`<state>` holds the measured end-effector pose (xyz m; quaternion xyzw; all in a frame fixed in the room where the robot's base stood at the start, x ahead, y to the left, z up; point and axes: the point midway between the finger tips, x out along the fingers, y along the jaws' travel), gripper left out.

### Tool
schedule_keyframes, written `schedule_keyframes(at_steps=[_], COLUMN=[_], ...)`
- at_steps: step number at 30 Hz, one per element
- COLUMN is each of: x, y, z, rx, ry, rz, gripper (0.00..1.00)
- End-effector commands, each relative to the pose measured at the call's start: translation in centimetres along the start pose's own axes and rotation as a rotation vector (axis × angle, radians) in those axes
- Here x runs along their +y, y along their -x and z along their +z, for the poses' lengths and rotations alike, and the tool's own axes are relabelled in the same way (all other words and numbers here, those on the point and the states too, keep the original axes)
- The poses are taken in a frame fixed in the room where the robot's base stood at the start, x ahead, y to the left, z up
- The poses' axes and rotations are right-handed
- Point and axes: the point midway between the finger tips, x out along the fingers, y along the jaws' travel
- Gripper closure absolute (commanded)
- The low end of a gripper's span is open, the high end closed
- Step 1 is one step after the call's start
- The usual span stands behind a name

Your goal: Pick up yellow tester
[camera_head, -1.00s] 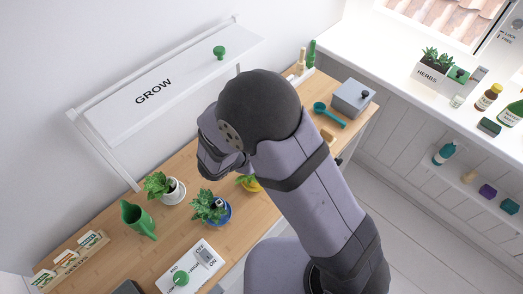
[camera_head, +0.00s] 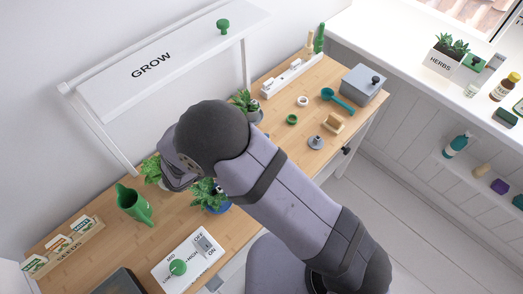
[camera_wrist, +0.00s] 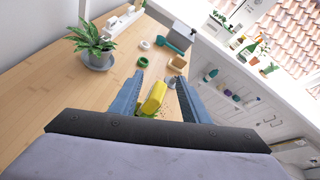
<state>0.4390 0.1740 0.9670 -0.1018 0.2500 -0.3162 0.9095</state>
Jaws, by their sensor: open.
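The yellow tester (camera_wrist: 153,97) shows in the wrist view as a boxy yellow piece, tilted, between the fingers of my gripper (camera_wrist: 157,92). My gripper is open, with one finger on each side of it and gaps showing. Some green leaves show just below the tester, and its lower part is hidden. In the head view my arm covers the tester, and my fingertips are hidden too.
A plant on a grey saucer (camera_wrist: 93,63) stands left in the wrist view. A blue-potted plant (camera_head: 219,208) and a green watering can (camera_head: 133,202) are near my arm.

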Motion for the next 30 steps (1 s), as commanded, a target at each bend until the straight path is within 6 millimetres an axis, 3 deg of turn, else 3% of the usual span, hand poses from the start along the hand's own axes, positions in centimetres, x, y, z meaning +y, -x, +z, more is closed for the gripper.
schedule_keyframes(at_steps=[3,10,19,30], x=[0.4,0.7,0.8,0.6], y=[-0.8,-1.4,-1.6,-3.6], z=[-2.1,-4.2,-4.6,-4.7], rx=[-0.004,-0.001,0.007,0.007], ry=[-0.181,-0.395,-0.418,-0.416], rz=[-0.034,-0.075,-0.083,-0.082], gripper=[0.58,0.58,0.58,0.58])
